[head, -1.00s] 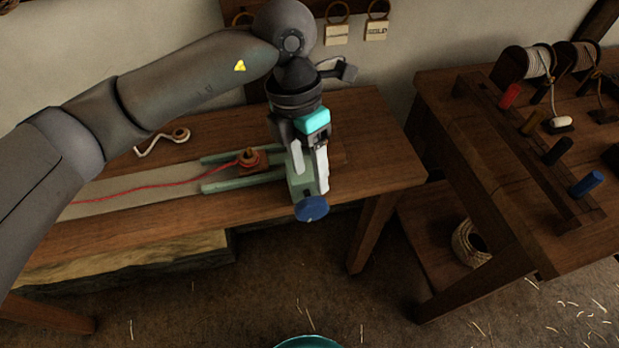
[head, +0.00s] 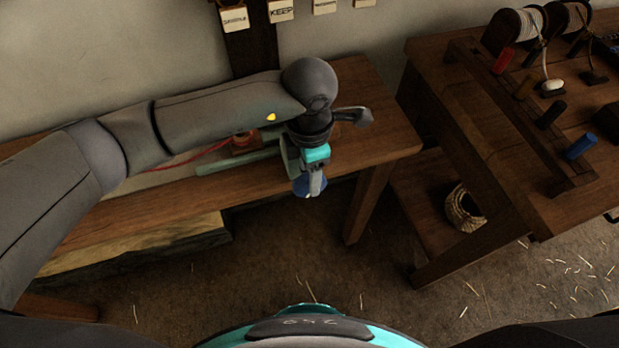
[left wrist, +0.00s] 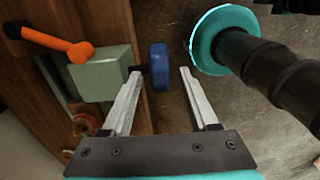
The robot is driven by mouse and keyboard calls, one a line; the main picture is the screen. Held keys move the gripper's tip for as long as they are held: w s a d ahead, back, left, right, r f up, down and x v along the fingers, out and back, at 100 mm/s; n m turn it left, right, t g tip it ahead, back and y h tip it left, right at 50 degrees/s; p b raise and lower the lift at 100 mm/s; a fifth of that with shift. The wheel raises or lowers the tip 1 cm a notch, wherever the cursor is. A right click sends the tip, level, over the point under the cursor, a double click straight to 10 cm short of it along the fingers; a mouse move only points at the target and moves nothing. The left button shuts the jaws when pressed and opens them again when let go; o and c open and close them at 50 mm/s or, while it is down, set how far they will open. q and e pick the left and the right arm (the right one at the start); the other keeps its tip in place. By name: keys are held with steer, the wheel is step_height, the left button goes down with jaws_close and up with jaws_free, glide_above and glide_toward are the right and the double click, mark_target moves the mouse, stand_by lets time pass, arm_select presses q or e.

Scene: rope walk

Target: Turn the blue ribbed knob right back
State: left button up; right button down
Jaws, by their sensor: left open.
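The blue ribbed knob (left wrist: 159,67) sticks out from a pale green block (left wrist: 100,75) at the bench edge in the left wrist view. In the head view the knob (head: 306,187) is partly hidden behind my left gripper (head: 314,188). In the left wrist view my left gripper (left wrist: 160,72) is open, with one finger on either side of the knob's line. An orange-handled lever (left wrist: 58,44) sits on top of the block. My right gripper is not in view.
The wooden bench (head: 384,135) carries a green rail (head: 240,160) and a red cord (head: 190,157). A second table (head: 425,60) with coloured pegs and rope spools stands at the right. A rope coil (head: 463,209) lies on its lower shelf. Floor shows between them.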

arm_select(q)
steer(key=shift+f, duration=1.5)
steer(key=shift+c, duration=0.2)
jaws_close()
